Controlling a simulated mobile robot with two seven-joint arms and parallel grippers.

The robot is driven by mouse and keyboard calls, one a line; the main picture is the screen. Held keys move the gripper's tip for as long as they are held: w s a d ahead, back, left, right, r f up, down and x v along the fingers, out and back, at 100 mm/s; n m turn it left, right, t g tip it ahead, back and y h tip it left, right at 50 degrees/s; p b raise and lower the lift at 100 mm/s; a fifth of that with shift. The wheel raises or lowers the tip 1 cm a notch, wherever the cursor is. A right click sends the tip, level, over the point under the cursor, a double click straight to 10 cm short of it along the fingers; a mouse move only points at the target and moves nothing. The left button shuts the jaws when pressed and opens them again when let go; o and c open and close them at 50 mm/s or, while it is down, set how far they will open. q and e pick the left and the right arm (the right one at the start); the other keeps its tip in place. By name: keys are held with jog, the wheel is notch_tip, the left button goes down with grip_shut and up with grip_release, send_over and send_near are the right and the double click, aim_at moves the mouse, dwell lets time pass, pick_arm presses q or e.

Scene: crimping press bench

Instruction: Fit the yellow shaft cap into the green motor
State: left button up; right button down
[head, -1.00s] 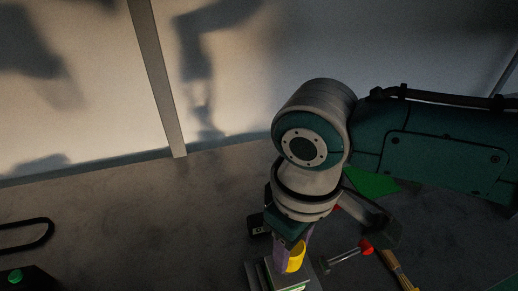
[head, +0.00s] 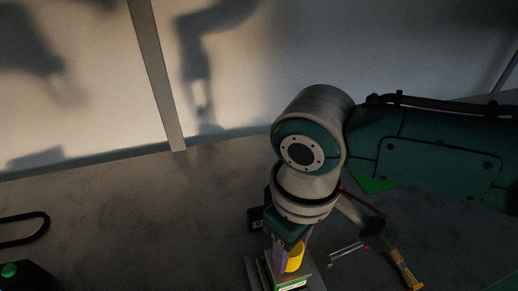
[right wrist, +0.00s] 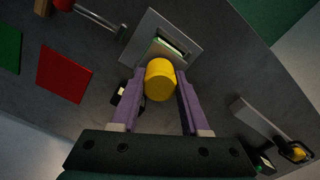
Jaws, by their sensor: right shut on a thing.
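The yellow shaft cap (right wrist: 160,80) is between the purple fingers of my right gripper (right wrist: 159,88), which is shut on it. In the head view the cap (head: 295,257) shows beside the right gripper (head: 284,255). The green motor (right wrist: 174,46) shows only in part, as a green and pale piece on a grey plate just beyond the cap. In the head view its green edge (head: 292,284) is low in the picture, below the cap. I cannot tell whether cap and motor touch. My left gripper is not in view.
A rod with a red knob (right wrist: 64,4) lies beside the plate (right wrist: 136,40). A red square (right wrist: 65,73) and a green square (right wrist: 9,48) lie to the left. A brush (head: 406,272) lies right of the plate. A black loop (head: 22,230) is far left; the middle-left bench is clear.

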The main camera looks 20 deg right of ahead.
jog(key=shift+f, duration=0.4)
jog(key=shift+c, duration=1.6)
grip_release()
jog(key=shift+r, duration=0.1)
notch_tip(320, 180, up, 9)
jog(key=shift+p, duration=0.4)
jog(key=shift+r, duration=0.45)
